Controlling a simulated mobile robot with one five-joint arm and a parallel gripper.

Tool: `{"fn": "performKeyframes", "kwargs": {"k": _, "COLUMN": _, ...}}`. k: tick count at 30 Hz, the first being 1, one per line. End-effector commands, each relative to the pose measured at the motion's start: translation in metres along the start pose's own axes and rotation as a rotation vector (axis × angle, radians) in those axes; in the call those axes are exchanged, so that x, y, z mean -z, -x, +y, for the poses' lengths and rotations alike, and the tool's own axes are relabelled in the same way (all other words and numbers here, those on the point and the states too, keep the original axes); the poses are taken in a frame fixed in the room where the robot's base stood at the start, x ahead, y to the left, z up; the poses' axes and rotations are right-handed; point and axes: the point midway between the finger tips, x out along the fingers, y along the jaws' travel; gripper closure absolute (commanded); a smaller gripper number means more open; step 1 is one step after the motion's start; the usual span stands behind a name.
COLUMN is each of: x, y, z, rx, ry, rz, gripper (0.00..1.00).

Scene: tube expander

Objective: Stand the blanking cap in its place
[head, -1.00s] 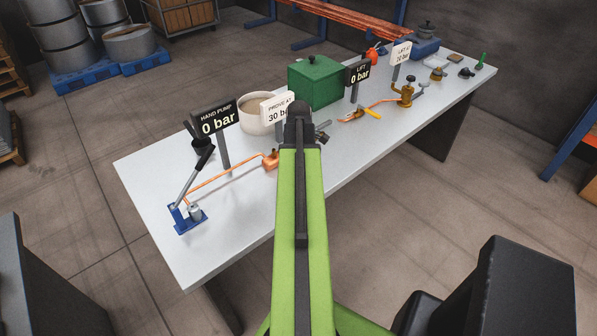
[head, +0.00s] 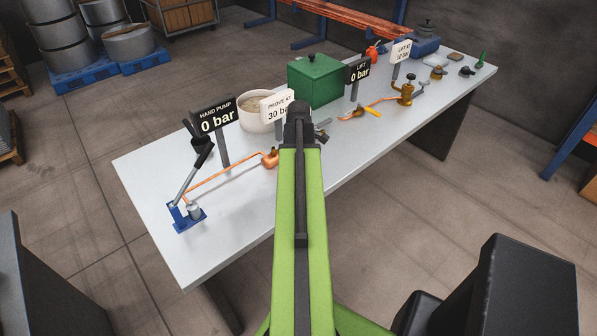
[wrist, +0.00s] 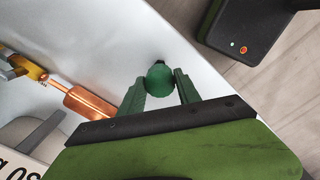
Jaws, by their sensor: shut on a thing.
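My gripper (wrist: 160,92) shows in the wrist view with its two green fingers closed on the sides of a green rounded piece (wrist: 159,77). This piece may be the blanking cap; its far end looks dark and its underside is hidden. The piece is over or near the white bench top (wrist: 215,85), and I cannot tell whether it touches. In the head view my arm hides the gripper and the piece. A copper cylinder (wrist: 88,102) lies left of the gripper in the wrist view. The cap's place cannot be made out.
The bench (head: 165,175) carries a blue hand pump (head: 188,215), a pale pot (head: 258,117), a green box (head: 315,83) and sign boards (head: 215,117). A brass fitting (head: 406,93) and several small parts stand toward the far right end. The bench's front strip is clear.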

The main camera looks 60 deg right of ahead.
Motion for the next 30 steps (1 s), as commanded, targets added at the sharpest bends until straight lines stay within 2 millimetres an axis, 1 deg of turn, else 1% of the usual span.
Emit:
{"fn": "performKeyframes", "kwargs": {"k": 17, "x": 0.000, "y": -0.001, "z": 0.000, "rx": 0.000, "ry": 0.000, "rz": 0.000, "gripper": 1.00}}
{"fn": "performKeyframes", "kwargs": {"k": 30, "x": 0.000, "y": -0.012, "z": 0.000, "rx": 0.000, "ry": 0.000, "rz": 0.000, "gripper": 1.00}}
